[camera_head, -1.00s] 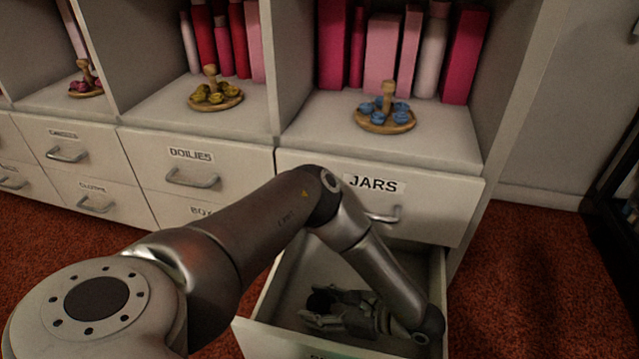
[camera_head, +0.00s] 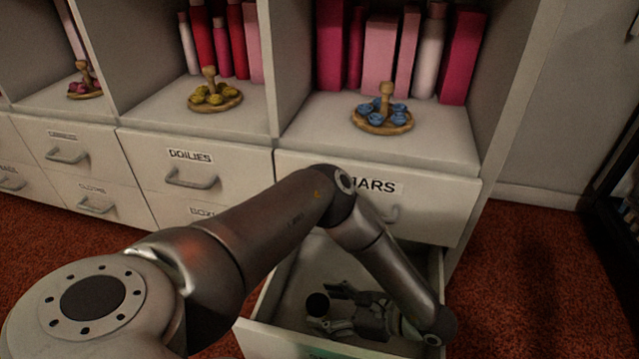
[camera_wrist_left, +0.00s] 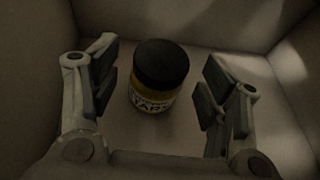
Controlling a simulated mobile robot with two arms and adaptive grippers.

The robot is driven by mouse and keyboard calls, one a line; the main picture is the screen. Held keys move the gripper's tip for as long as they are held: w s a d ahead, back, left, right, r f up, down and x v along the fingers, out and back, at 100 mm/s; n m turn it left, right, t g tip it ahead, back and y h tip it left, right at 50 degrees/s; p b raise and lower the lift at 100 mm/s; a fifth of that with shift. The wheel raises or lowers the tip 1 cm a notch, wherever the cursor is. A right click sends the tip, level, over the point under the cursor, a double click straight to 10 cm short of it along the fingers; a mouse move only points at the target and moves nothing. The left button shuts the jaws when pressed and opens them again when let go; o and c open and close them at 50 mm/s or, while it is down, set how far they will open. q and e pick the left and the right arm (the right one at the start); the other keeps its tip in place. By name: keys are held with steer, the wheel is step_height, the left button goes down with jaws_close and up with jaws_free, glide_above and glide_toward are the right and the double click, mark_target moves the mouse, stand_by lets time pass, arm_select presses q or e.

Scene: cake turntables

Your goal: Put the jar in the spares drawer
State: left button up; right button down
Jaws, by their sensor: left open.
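The jar (camera_head: 317,304) has a black lid and stands inside the open lower drawer (camera_head: 290,340), under the drawer labelled JARS. In the left wrist view the jar (camera_wrist_left: 158,78) shows a yellow body with a lettered label and appears upright on the drawer floor. My left gripper (camera_head: 329,308) is down in the drawer, open, with its fingers spread. The jar stands ahead of and between the fingers, with gaps to both sides in the wrist view. The open drawer's own label is too cut off to read. My right gripper is out of view.
The shut JARS drawer (camera_head: 440,205) is above, partly behind my arm. Round wooden stands with blue (camera_head: 382,117), yellow (camera_head: 215,97) and pink pieces sit in the cubbies. Other drawers, such as DOILIES (camera_head: 190,175), are shut. Red carpet (camera_head: 540,270) is clear at right.

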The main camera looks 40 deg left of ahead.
arm_select(q)
steer(key=b+v, duration=0.1)
steer(key=v, duration=0.3)
steer(key=shift+w+f, duration=0.1)
steer(key=shift+w+d+r, duration=0.1)
steer(key=shift+d+r, duration=0.2)
steer(key=shift+d, duration=0.15)
